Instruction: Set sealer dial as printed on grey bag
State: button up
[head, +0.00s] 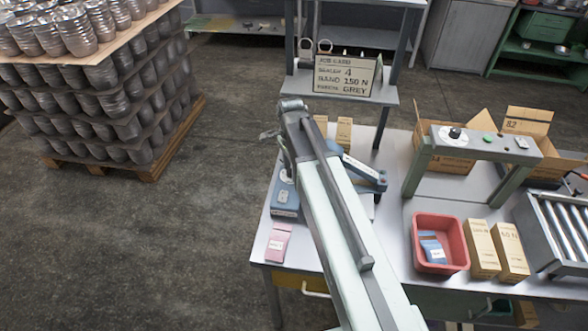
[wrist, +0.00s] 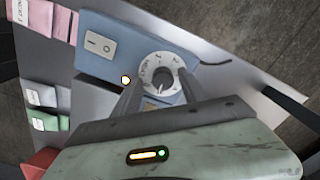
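The blue sealer (wrist: 110,45) lies under my gripper in the wrist view, with a rocker switch and a lit amber lamp. In the head view, part of the sealer (head: 285,198) shows left of my arm, which hides the rest and my gripper.
A job card (head: 345,76) reads "SEALER 4", "BAND 150 N" and "GREY". Pink bags (head: 278,241) lie near the table's left corner; a green bag (wrist: 48,122) lies beside the grey one. A red bin (head: 441,265) holds blue bags. Cartons (head: 484,250) and a grey frame (head: 485,146) stand right.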

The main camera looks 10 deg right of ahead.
aim_at(291, 171)
notch_tip(291, 171, up, 8)
jog(key=p, duration=0.8)
jog(key=shift+f, duration=0.15)
